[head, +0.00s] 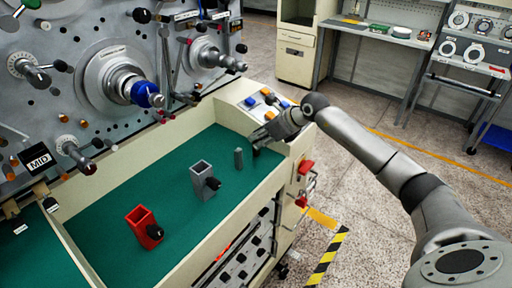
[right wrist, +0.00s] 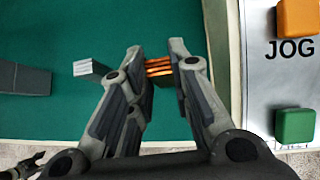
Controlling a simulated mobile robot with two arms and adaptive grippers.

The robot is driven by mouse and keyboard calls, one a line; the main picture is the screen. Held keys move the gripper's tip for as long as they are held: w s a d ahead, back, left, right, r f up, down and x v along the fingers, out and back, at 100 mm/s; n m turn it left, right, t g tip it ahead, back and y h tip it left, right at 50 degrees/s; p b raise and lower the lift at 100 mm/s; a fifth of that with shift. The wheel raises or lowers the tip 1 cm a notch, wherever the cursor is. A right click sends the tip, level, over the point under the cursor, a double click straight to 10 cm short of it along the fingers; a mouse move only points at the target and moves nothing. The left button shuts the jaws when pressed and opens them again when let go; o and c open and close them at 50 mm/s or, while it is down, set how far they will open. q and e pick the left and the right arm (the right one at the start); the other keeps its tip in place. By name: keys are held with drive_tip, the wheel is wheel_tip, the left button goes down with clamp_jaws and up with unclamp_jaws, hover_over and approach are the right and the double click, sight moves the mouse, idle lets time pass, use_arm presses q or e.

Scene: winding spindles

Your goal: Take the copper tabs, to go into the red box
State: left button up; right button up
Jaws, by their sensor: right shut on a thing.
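The copper tabs (right wrist: 159,67) show as an orange stack between the fingertips of my right gripper (right wrist: 162,66) in the right wrist view. The gripper is shut on them, above the green mat. In the head view my right gripper (head: 257,142) is over the right end of the mat, and I cannot make out the tabs there. The red box (head: 145,228), open at the top with a black knob on its side, stands on the mat at the lower left, well away from the gripper. My left gripper is not in view.
A grey box (head: 202,179) with a black knob stands between the red box and my gripper. A small grey holder (head: 238,158) with silver tabs (right wrist: 84,68) is just left of the gripper. The button panel (head: 262,103) lies behind. The green mat (head: 110,205) is otherwise mostly clear.

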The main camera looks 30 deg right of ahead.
wheel_tip(320, 180, up, 3)
drive_tip(key=shift+r+p, duration=0.2)
drive_tip(key=shift+p, duration=0.7)
drive_tip(key=s+d+b, duration=0.5)
drive_tip(key=s+b, duration=0.4)
drive_tip(key=s, duration=0.1)
drive_tip(key=shift+s+d, duration=0.3)
drive_tip(key=shift+s, duration=0.05)
idle(0.6)
